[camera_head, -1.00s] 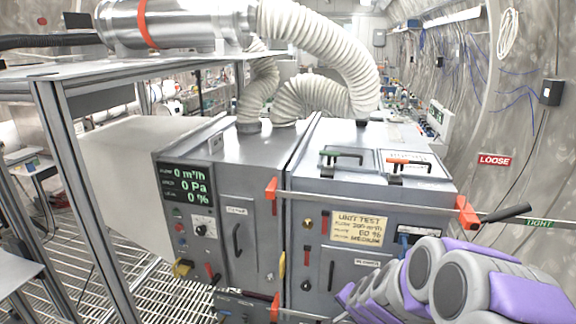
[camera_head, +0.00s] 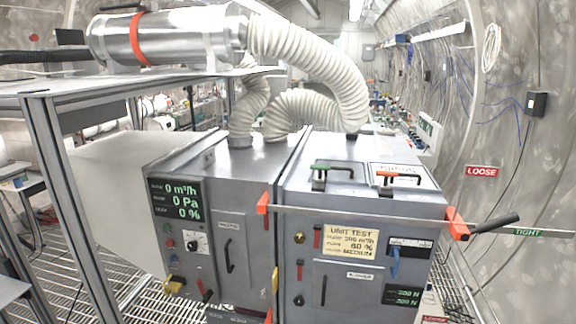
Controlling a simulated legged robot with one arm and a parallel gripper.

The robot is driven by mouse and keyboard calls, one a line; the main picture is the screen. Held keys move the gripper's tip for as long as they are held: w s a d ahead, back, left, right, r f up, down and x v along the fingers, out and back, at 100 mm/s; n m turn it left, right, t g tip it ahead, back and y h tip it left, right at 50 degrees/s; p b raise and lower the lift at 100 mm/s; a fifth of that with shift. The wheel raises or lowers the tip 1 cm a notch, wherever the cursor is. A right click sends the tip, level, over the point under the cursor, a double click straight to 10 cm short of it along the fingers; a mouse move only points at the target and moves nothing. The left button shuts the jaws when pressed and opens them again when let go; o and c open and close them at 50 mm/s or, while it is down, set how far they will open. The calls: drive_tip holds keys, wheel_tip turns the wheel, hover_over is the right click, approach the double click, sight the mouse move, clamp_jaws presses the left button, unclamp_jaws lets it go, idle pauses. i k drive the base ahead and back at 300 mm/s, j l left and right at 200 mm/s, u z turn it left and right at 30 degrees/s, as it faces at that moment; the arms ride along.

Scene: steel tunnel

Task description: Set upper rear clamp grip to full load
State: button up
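A grey filter unit (camera_head: 250,190) stands in front of me. A thin metal clamp bar (camera_head: 350,215) crosses its upper front, with an orange block (camera_head: 262,203) at the left end and an orange clamp block (camera_head: 457,224) at the right end. A black lever handle (camera_head: 495,222) sticks out to the right from the right block, tilted slightly up. A red LOOSE sign (camera_head: 482,171) is above the handle and a green TIGHT sign (camera_head: 527,232) is right of its tip. A small display with green digits (camera_head: 403,294) is at the lower right front. My gripper is not in view.
Green-handled (camera_head: 335,169) and orange-handled (camera_head: 400,176) latches sit on the unit's top. Ribbed white hoses (camera_head: 320,60) rise from it to a metal cylinder (camera_head: 165,38) on a frame table (camera_head: 50,95). A curved tunnel wall bounds the right; grated floor (camera_head: 465,285) shows beside the unit.

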sight(513, 217)
drive_tip(key=z, duration=1.2)
